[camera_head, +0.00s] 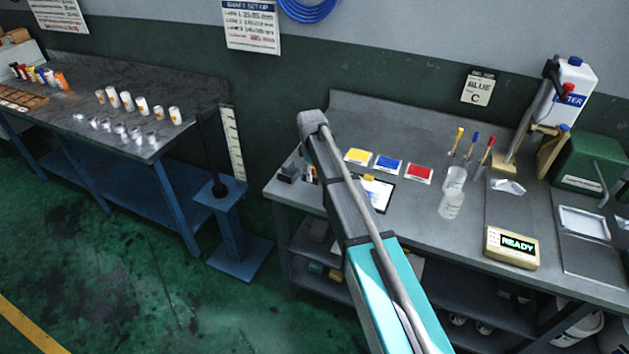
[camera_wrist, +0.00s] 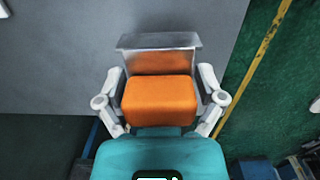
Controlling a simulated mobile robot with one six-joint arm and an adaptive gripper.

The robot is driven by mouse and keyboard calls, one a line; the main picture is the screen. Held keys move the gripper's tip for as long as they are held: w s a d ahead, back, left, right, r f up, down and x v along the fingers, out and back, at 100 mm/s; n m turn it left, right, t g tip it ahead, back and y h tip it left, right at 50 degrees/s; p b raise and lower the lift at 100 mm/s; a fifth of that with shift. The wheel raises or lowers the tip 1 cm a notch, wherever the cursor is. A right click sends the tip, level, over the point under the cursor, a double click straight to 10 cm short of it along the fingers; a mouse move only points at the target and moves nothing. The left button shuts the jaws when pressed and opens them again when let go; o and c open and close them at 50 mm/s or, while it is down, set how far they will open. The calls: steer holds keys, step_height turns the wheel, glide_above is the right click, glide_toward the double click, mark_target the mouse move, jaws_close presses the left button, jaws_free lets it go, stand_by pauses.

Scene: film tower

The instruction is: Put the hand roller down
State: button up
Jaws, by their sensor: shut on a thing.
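The hand roller (camera_wrist: 158,101) is in the wrist view, an orange block with a grey metal part beyond it. My gripper (camera_wrist: 160,76) has its two pale fingers on either side of the orange block and is shut on it. A grey bench surface (camera_wrist: 60,60) lies beyond the roller in that view. I cannot tell whether the roller touches it. In the head view my arm reaches over the left end of the right-hand bench (camera_head: 410,140). It largely hides the gripper and the roller there.
Yellow, blue and red cards (camera_head: 388,164) lie right of my arm, beside a white sheet (camera_head: 376,193). Clear cups (camera_head: 453,190) and a READY box (camera_head: 511,247) stand farther right. A blue pedestal with a lever (camera_head: 222,192) stands left of the bench.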

mark_target(314, 178)
steer(key=shift+f+b, duration=1.15)
steer(key=shift+f, duration=0.3)
steer(key=shift+f, duration=0.1)
steer(key=o, duration=0.9)
steer(key=r+p, duration=1.2)
steer(key=shift+a+r, duration=0.15)
steer(key=shift+a, duration=0.1)
steer(key=s+d+m, duration=1.4)
steer(key=s+d, duration=0.9)
steer(key=s, duration=0.3)
steer(key=shift+d+y, duration=0.25)
steer(key=shift+y, duration=0.05)
